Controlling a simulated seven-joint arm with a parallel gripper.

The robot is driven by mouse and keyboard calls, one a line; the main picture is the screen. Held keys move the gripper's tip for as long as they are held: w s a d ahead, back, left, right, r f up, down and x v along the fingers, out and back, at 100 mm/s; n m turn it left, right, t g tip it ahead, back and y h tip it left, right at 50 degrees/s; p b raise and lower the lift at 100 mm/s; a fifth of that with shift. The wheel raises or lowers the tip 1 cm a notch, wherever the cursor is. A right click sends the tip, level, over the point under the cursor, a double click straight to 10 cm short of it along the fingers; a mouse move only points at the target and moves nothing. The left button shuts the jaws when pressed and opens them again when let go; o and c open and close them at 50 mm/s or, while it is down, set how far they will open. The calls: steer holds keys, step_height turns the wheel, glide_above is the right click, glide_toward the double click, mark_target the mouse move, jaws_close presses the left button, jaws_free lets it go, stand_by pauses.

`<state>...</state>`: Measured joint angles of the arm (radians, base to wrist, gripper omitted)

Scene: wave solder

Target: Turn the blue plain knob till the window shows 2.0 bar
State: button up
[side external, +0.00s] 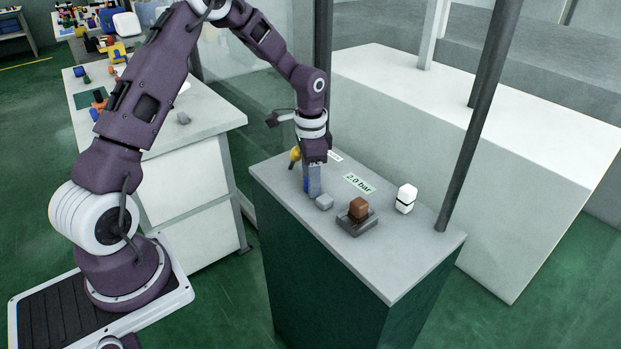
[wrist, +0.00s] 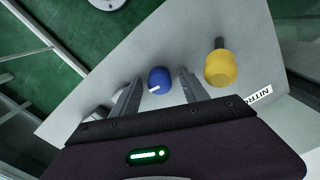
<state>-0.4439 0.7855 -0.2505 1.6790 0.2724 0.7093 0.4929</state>
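The blue knob (wrist: 160,80) shows in the wrist view with a white pointer mark on it. It sits between the two fingers of my gripper (wrist: 159,84), with a gap on each side, so the gripper is open and not clamped on it. In the side view my gripper (side external: 313,183) points down at the left part of the bench top, and only a sliver of the blue knob (side external: 306,185) shows beside the fingers. The window (side external: 359,183) reads 2.0 bar.
A yellow knob (wrist: 220,68) stands close beside the blue one, near a partly read white label (wrist: 260,96). On the grey bench top (side external: 400,262) are a brown block on a grey base (side external: 358,222), a small grey block (side external: 324,202) and a white object (side external: 405,198). A dark post (side external: 480,120) rises at right.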

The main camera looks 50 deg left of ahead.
steer(key=shift+r, duration=0.1)
step_height(320, 180, up, 6)
steer(key=shift+d+r, duration=0.1)
steer(key=shift+r, duration=0.55)
steer(key=s+d+r+n+t+y, duration=0.1)
steer(key=s+d+r, duration=0.3)
steer(key=s+r, duration=0.25)
steer(key=s+d+r+n+t, duration=0.1)
steer(key=s+d+r, duration=0.2)
steer(key=s+r, duration=0.3)
steer(key=s+d+r+n+t, duration=0.1)
steer(key=s+d, duration=0.1)
steer(key=s, duration=0.5)
steer(key=s+d+r+n+t+h, duration=0.1)
steer(key=s+d+n+t, duration=0.1)
steer(key=s, duration=0.5)
steer(key=shift+s+d+r+t, duration=0.2)
steer(key=shift+d+t, duration=0.1)
steer(key=shift+d, duration=0.2)
